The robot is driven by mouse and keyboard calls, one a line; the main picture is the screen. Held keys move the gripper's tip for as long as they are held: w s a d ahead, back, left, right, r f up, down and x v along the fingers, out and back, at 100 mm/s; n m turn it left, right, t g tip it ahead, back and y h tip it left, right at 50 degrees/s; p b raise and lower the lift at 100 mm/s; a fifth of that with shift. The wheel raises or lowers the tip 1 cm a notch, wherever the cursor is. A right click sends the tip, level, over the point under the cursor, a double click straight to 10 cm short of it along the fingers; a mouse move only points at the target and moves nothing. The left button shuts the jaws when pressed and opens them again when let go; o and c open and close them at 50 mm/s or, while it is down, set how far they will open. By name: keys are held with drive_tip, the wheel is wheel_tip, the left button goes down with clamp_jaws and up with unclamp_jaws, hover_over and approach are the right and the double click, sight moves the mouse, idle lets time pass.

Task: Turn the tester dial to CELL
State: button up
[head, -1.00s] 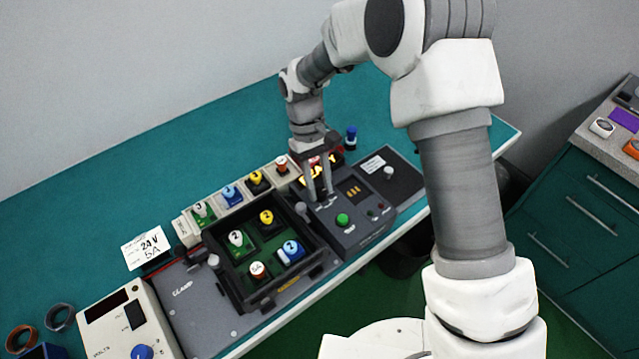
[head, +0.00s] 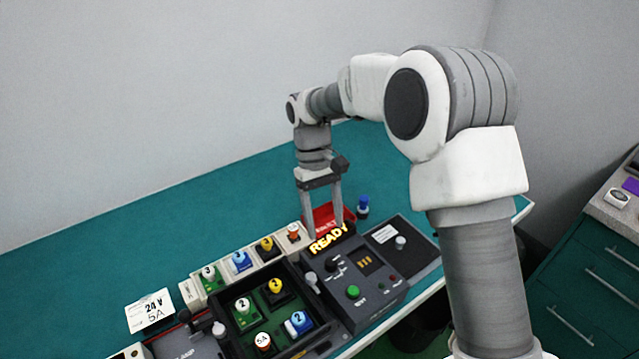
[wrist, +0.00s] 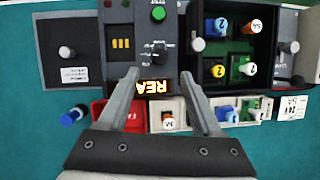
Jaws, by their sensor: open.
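The tester (head: 358,297) is a dark grey box with a lit READY sign (head: 328,239) at its back edge. Its dial (head: 331,265) is a small black knob left of a small amber display (head: 370,261). A green button (head: 353,292) is in front of the dial. The dial's setting is too small to read. My gripper (head: 324,228) is open and empty, pointing down behind the dial near the READY sign. In the wrist view, the open fingers (wrist: 160,74) frame the sign, with the dial (wrist: 160,49) just beyond the tips, untouched.
A black tray (head: 236,345) with several labelled cells stands left of the tester. A row of cells in pale holders runs behind it. A red bin (head: 318,214) and a blue-capped item (head: 363,206) are behind the tester. The teal bench behind is clear.

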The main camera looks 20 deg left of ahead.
drive_tip(key=v, duration=0.9)
drive_tip(key=shift+d, duration=0.1)
drive_tip(key=s+d+r+m+t+y, duration=0.1)
drive_tip(key=s+d+r+m+t, duration=0.15)
drive_tip(key=d+r, duration=0.5)
drive_tip(key=s+d+r+m+t+y, duration=0.15)
drive_tip(key=s+d+r, duration=0.3)
drive_tip(key=d, duration=0.55)
drive_tip(key=s+d+f+m+t, duration=0.2)
drive_tip(key=s+d+m+t, duration=0.2)
drive_tip(key=s+d, duration=0.6)
drive_tip(key=s+t, duration=0.1)
drive_tip(key=s, duration=0.2)
drive_tip(key=shift+d+m, duration=0.25)
drive_tip(key=shift+m, duration=0.15)
